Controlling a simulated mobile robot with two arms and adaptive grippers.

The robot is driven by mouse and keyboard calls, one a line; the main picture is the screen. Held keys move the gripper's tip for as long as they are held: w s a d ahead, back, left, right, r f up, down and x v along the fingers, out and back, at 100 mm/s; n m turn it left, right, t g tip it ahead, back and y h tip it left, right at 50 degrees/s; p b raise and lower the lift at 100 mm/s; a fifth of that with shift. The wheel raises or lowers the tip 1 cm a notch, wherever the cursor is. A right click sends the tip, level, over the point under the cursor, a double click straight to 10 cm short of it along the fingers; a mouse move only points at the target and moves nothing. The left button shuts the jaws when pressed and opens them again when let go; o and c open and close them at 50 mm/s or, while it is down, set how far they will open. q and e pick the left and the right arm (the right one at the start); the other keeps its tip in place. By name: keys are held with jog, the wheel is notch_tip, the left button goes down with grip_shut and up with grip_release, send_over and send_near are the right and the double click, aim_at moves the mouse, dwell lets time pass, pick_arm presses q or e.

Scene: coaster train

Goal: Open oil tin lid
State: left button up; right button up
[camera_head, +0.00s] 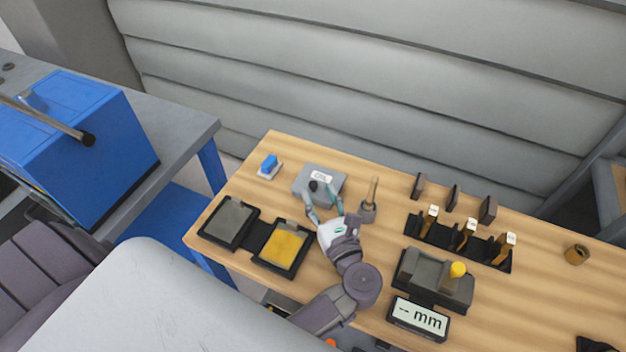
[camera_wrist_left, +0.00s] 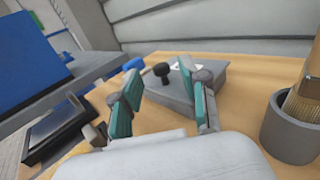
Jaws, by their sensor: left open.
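The oil tin (camera_head: 322,181) is a flat grey box with a white label and a black knob (camera_head: 314,186) on its lid, near the back left of the wooden table. It looks shut. In the left wrist view the tin (camera_wrist_left: 182,90) and its black knob (camera_wrist_left: 161,69) lie just beyond the fingers. My left gripper (camera_head: 322,201) is open, its two teal fingers spread at the tin's front side. In the left wrist view the knob shows between the fingers of the gripper (camera_wrist_left: 160,100), apart from both. My right gripper is in neither view.
A grey cup (camera_head: 368,212) with a brush stands close right of the tin. A blue block (camera_head: 269,162) is at left. A black case with grey (camera_head: 230,221) and yellow (camera_head: 283,247) plates lies in front. A rack of stamps (camera_head: 462,244) and a gauge (camera_head: 418,317) are at right.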

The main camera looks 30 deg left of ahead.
aim_at(315, 187)
pick_arm(q)
jog(key=p+x, duration=0.1)
jog(key=x, duration=0.3)
jog(key=shift+w+a, duration=0.15)
grip_shut()
